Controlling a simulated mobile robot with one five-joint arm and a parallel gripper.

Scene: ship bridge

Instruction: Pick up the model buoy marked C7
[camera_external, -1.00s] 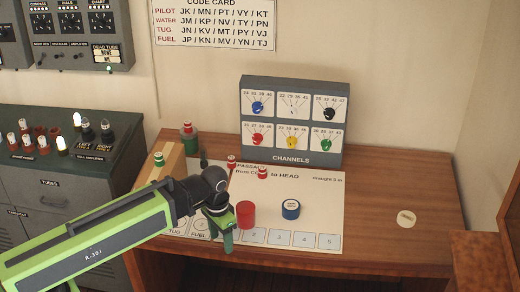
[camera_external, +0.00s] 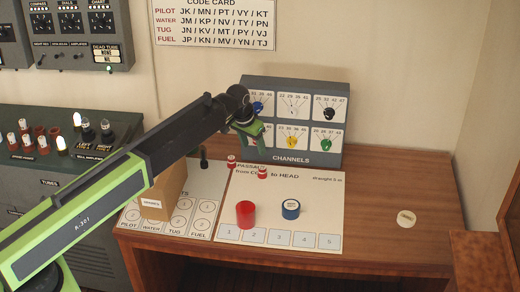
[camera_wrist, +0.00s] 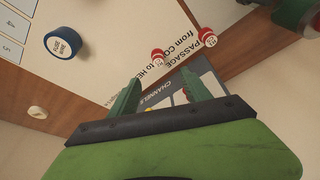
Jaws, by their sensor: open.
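Two small red-and-white model buoys stand on the white passage sheet: a left one (camera_external: 231,162) and a right one (camera_external: 262,173). In the wrist view they are the buoy (camera_wrist: 207,37) at upper right and the buoy (camera_wrist: 158,56) nearer the middle. Their markings are too small to read, so I cannot tell which, if either, is C7. My gripper (camera_external: 257,133) is raised in front of the channels panel, above and behind the buoys. In the wrist view its green fingers (camera_wrist: 162,92) are apart, with nothing held between them.
A red cylinder (camera_external: 245,214) and a blue round piece (camera_external: 291,209) stand on the sheet. The channels panel (camera_external: 335,158) stands behind. A wooden box (camera_external: 170,190) is at left, partly behind my arm. The desk's right side is open except a pale disc (camera_external: 406,218).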

